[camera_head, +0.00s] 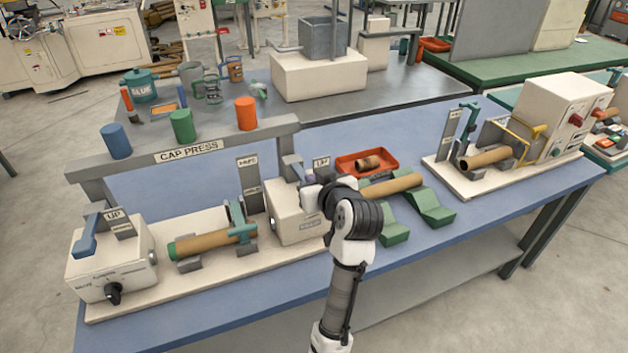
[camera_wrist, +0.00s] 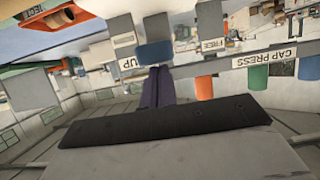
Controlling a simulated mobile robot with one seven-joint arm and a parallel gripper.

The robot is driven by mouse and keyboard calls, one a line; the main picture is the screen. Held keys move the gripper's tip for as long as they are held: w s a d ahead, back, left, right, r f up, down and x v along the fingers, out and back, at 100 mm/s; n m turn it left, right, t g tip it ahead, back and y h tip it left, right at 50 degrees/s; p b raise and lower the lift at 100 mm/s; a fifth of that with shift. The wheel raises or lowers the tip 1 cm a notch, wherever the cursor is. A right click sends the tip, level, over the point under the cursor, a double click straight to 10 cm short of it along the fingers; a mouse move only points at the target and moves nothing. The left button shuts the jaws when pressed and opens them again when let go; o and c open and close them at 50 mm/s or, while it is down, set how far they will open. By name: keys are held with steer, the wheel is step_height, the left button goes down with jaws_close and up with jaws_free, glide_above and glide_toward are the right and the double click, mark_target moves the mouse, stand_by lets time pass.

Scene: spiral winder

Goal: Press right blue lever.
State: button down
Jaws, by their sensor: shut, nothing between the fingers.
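The right blue lever (camera_wrist: 155,52) shows in the wrist view, its blue end beside a plate marked UP. In the head view my gripper and wrist hide most or all of it. It belongs to the right cream box (camera_head: 291,222), below an UP plate (camera_head: 321,164). My gripper (camera_head: 309,178) is over the top of that box. In the wrist view its two dark fingers (camera_wrist: 158,72) are shut together and empty, with their tips just at the lever's end. I cannot tell whether they touch. The left blue lever (camera_head: 86,238) stands raised on the left cream box.
The cap press frame (camera_head: 190,148) crosses behind the boxes. A clamped tube (camera_head: 212,241) lies between the boxes. An orange tray (camera_head: 384,156) and green cradles (camera_head: 432,207) with a tube are right of my gripper. Blue table top (camera_head: 490,210) is free farther right.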

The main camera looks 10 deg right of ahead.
steer(key=shift+s+d+f+t+y+b, duration=0.2)
steer(key=shift+f+t+b, duration=0.4)
steer(key=shift+f+b, duration=1.15)
steer(key=shift+s+a+f+t+y+b, duration=0.2)
steer(key=shift+f+t+b, duration=0.45)
steer(key=shift+b, duration=1.95)
steer(key=shift+d+f, duration=0.1)
